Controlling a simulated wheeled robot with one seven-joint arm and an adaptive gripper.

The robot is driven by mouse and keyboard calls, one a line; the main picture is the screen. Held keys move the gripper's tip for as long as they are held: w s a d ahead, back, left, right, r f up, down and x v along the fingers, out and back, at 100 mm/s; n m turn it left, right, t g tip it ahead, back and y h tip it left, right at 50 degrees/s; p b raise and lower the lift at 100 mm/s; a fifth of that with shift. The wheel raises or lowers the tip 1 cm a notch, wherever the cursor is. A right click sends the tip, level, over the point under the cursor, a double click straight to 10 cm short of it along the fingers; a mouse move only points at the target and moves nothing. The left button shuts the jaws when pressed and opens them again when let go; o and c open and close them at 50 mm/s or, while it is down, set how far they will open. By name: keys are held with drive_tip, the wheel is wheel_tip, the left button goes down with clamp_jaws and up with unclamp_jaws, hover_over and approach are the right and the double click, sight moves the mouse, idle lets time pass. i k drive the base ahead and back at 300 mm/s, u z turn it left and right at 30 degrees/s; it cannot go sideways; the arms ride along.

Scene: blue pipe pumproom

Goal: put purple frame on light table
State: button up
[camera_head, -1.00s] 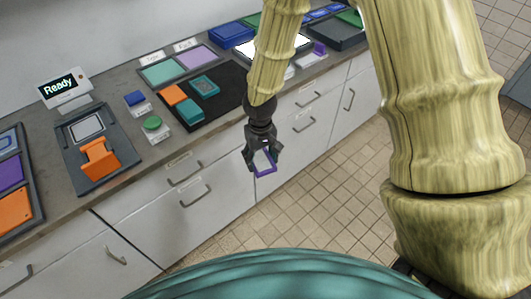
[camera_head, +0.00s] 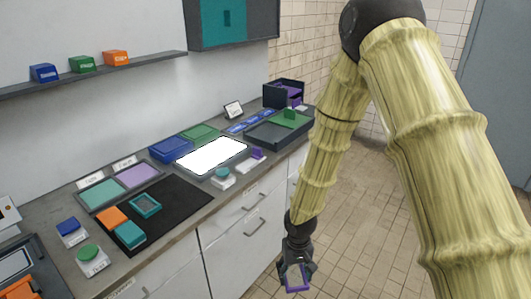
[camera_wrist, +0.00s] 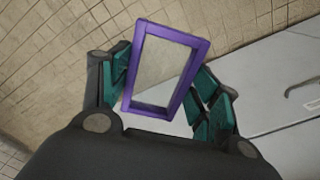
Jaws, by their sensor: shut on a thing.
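The purple frame (camera_wrist: 200,45) is a small open rectangle. In the wrist view it stands tilted between the teal finger pads of my gripper (camera_wrist: 165,88), which is shut on it. In the head view the frame (camera_head: 304,281) hangs below my gripper (camera_head: 296,272), in front of the cabinet and over the floor, below counter height. The light table (camera_head: 211,155) is a bright white glowing panel on the counter, up and left of my gripper. Its surface looks bare.
A black mat (camera_head: 178,205) with orange and teal pieces lies left of the light table. A dark tray (camera_head: 278,130) with a green piece is to its right. Small teal and purple items sit along its front edge. Cabinet handles (camera_head: 255,228) stick out below the counter.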

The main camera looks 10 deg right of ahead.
sight(212, 154)
drive_tip(key=z, duration=1.8)
drive_tip(key=i, duration=1.85)
drive_tip(key=u, duration=2.4)
